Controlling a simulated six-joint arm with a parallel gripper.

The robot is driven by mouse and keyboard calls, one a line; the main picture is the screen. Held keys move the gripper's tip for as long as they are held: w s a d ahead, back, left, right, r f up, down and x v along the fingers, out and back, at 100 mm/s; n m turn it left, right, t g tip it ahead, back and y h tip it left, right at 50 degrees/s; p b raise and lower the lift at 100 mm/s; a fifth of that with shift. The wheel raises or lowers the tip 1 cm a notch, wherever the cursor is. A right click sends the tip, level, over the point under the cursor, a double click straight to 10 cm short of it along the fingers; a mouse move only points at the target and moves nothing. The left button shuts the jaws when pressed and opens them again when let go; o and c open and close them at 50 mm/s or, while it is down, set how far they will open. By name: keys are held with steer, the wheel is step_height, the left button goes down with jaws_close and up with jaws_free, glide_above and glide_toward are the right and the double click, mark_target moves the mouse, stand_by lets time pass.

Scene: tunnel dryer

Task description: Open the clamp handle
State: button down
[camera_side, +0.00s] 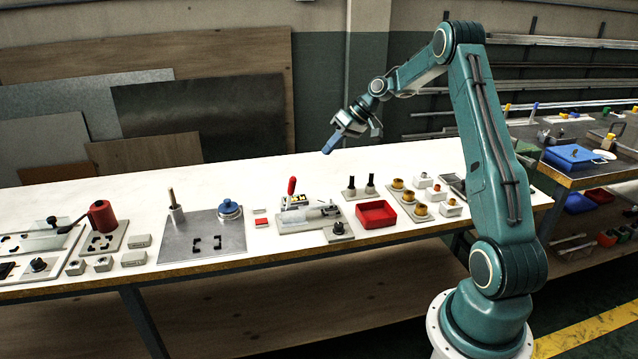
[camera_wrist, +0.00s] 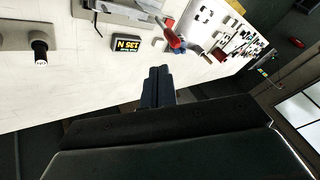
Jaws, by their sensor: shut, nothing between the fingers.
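The clamp handle is a red grip (camera_side: 291,186) standing nearly upright at the back left of a grey fixture plate (camera_side: 290,227) in the side view. In the wrist view the red handle (camera_wrist: 172,38) shows just beyond the fingertips, slightly right of them. My gripper (camera_side: 332,145) is above the table, up and to the right of the handle, apart from it. In the wrist view my gripper (camera_wrist: 158,72) has its dark fingers together, with nothing held. The clamp's lower mechanism is too small to make out.
A display reading 135 N (camera_wrist: 126,43) sits by the clamp. A black knob (camera_side: 338,228) stands at the fixture's front right. Two black-topped pegs (camera_side: 369,184) and a red tray (camera_side: 376,213) are to the right. The white table behind the fixture is clear.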

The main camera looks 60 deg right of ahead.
steer(key=shift+s+d+f, duration=0.15)
steer(key=shift+d+f, duration=0.55)
steer(key=shift+d, duration=0.1)
steer(key=shift+s+d+f, duration=0.15)
steer(key=shift+d+f, duration=0.5)
steer(key=shift+d, duration=0.15)
glide_toward(290, 196)
step_height(290, 196, down, 3)
steer(key=w+d, duration=0.3)
steer(key=shift+a+r, duration=0.1)
steer(key=shift+a, duration=1)
steer(key=shift+w+a+r, duration=0.15)
steer(key=shift+w, duration=0.05)
